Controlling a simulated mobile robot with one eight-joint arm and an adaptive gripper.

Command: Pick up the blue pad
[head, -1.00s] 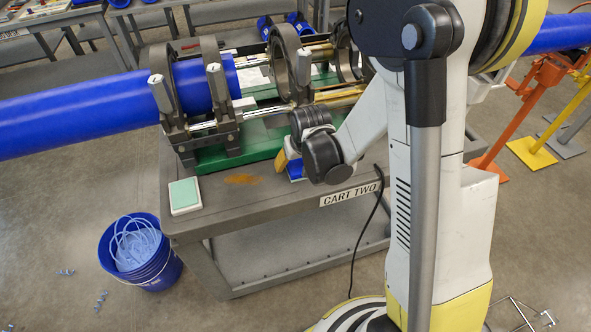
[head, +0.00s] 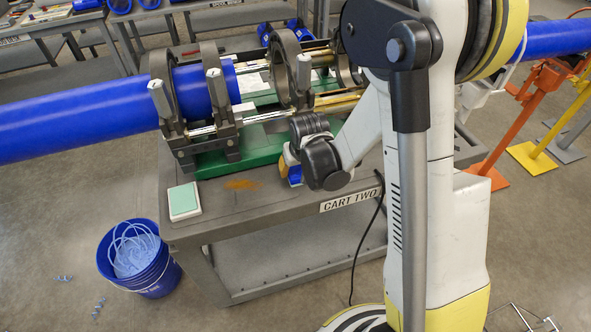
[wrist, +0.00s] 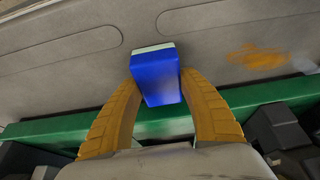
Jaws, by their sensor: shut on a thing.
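The blue pad (wrist: 158,84) is a blue block with a pale layer along its far edge. It sits between the two yellow fingers of my gripper (wrist: 158,82) in the wrist view, with a finger against each side. My gripper is shut on it. In the head view the pad (head: 295,175) shows as a small blue patch beside my wrist, above the cart top near the green base. My gripper (head: 288,168) is mostly hidden there behind my wrist.
A white and mint-green pad (head: 184,201) lies on the cart top (head: 270,205) at the left corner. An orange-brown stain (head: 241,184) is near it. The green base (head: 215,162) with clamps and a blue pipe (head: 70,112) stands behind. A blue bucket (head: 150,275) is on the floor.

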